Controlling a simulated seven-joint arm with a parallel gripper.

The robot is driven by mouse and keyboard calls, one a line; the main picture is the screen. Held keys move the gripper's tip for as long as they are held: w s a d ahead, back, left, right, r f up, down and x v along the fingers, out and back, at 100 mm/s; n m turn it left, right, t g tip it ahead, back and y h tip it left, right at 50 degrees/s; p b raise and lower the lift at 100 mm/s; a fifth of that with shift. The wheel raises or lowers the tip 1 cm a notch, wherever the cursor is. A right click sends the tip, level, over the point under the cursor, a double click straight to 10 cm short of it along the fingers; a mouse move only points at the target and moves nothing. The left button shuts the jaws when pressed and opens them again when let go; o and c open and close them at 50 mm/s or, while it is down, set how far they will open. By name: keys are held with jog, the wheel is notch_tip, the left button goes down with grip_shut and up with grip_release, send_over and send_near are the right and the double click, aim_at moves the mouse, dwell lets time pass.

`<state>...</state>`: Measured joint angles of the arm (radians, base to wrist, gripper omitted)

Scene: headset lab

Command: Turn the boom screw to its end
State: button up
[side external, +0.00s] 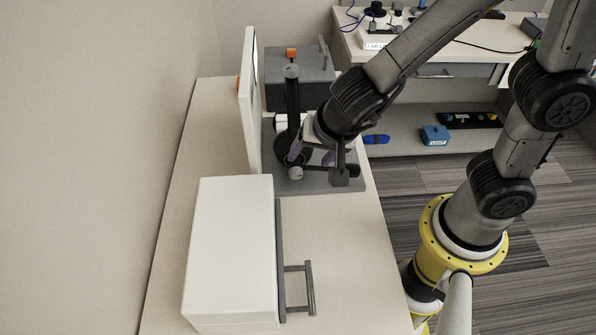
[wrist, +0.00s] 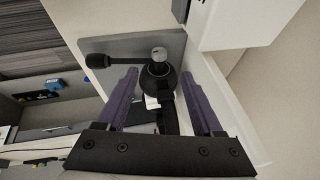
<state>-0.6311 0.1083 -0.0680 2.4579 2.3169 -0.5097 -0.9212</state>
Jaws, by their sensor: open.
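A dark boom stand (side external: 292,105) rises from a grey base plate (side external: 330,186) on the bench. A pale round screw head (side external: 296,173) shows low on the stand; it also seems to be the grey cap (wrist: 158,53) in the wrist view. A black arm with a knob (wrist: 97,61) reaches left from there. My gripper (side external: 308,152) is low at the stand, partly hidden by my wrist. In the wrist view my gripper's (wrist: 160,78) purple fingers are apart, with the black round joint (wrist: 155,78) seen between them. I cannot tell whether they touch it.
A white box with a handle (side external: 232,245) stands on the bench in front. An upright white panel (side external: 249,100) is close left of the stand. A grey box (side external: 298,80) with an orange part is behind. The bench right of the white box's handle is clear.

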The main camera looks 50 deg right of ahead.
aim_at(297, 175)
jog(key=x, duration=1.1)
jog(key=shift+f, duration=0.1)
grip_shut()
dwell(0.3)
